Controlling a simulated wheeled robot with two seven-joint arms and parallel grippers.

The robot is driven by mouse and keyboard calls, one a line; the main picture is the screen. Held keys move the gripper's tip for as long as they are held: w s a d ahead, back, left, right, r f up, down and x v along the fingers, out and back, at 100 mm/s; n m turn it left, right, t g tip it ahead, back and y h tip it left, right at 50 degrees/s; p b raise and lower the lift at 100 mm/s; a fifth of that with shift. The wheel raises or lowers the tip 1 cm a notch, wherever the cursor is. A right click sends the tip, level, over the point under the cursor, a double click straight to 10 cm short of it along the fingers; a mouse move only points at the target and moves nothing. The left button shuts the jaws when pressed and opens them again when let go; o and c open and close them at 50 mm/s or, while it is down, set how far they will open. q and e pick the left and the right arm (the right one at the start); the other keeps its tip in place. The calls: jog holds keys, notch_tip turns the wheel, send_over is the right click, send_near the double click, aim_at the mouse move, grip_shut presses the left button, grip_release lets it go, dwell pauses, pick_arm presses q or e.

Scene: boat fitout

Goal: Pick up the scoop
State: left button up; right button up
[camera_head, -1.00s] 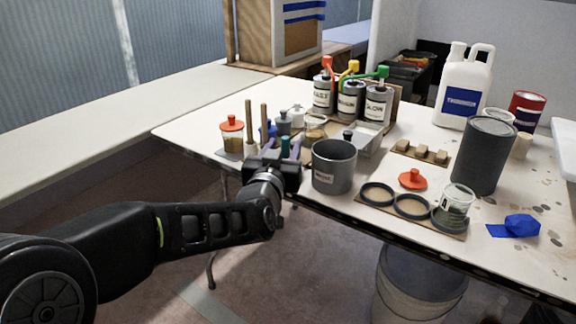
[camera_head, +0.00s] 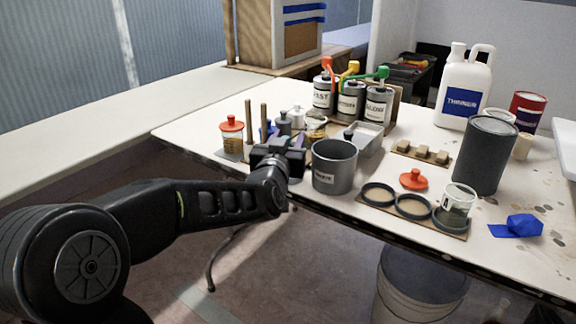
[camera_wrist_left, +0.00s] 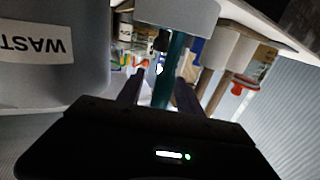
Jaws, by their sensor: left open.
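A teal upright handle (camera_wrist_left: 173,68), which I take to be the scoop's, stands between my left gripper's fingers in the left wrist view. A grey cylinder (camera_wrist_left: 178,12) adjoins it there; whether they are one piece I cannot tell. My left gripper (camera_head: 288,143) is open at the table's near edge in the head view, just left of the grey waste pot (camera_head: 333,167). Its fingers (camera_wrist_left: 160,88) lie either side of the handle, with no clear contact. In the head view the gripper hides most of the handle. My right gripper is not in view.
The waste pot stands close beside the gripper. Two wooden handles (camera_head: 256,118) and an orange-lidded jar (camera_head: 231,137) stand to its left. Labelled pump cans (camera_head: 350,98) stand behind. A cardboard strip with dark rings (camera_head: 412,206) lies to the right.

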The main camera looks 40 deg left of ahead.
pick_arm(q)
grip_shut()
dwell(0.4)
